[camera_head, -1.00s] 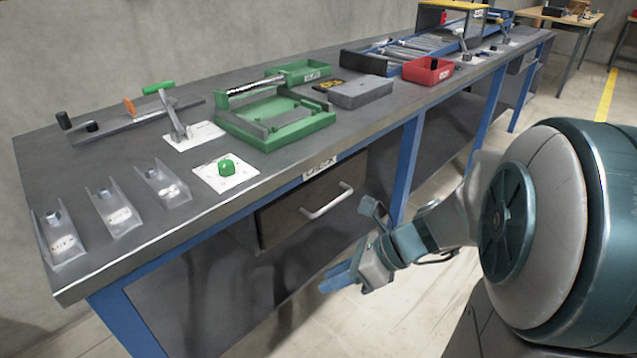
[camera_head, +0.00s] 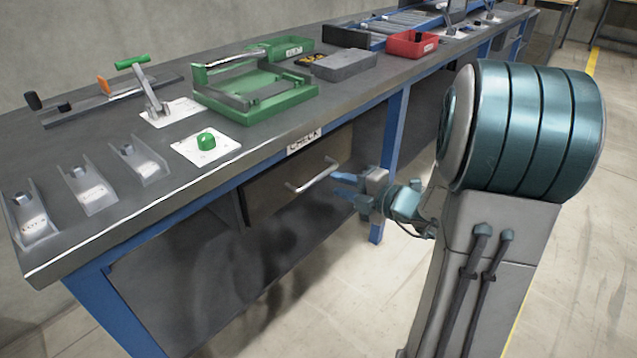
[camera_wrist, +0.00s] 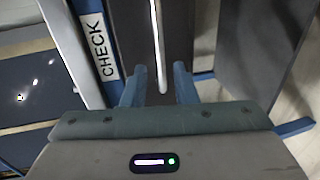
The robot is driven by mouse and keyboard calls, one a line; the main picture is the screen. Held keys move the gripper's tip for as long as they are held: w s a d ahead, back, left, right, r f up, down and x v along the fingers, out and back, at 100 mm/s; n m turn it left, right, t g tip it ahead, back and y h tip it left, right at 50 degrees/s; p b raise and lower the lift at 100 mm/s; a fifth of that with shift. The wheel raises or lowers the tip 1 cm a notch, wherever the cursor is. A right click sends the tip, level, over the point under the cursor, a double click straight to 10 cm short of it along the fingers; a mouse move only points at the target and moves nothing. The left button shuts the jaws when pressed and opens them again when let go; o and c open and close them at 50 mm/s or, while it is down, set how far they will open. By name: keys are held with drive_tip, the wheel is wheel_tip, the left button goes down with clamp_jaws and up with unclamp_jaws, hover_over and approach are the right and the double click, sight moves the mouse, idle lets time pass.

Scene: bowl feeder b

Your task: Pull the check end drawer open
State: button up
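The check end drawer (camera_head: 275,195) is a dark box front under the bench top, below a white label reading CHECK (camera_head: 303,142). It looks closed. Its light bar handle (camera_head: 314,176) runs across the front. My gripper (camera_head: 345,184) is just right of the handle in the head view, fingers pointing toward it. In the wrist view the CHECK label (camera_wrist: 97,48) is at left and the handle (camera_wrist: 158,45) runs upright, its near end between the two blue fingers (camera_wrist: 158,85). The fingers are apart, with gaps on both sides of the handle; contact is not visible.
The bench top (camera_head: 255,150) overhangs the drawer, and a blue bench leg (camera_head: 396,130) stands behind my gripper. A green tray (camera_head: 255,95), a green button (camera_head: 206,141) and a red bin (camera_head: 412,45) are on top. The floor in front is free.

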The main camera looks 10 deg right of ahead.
sight(321, 178)
drive_tip(key=b+x, duration=0.2)
drive_tip(key=x, duration=0.5)
drive_tip(key=shift+w+a, duration=0.15)
drive_tip(key=shift+w, duration=0.05)
clamp_jaws()
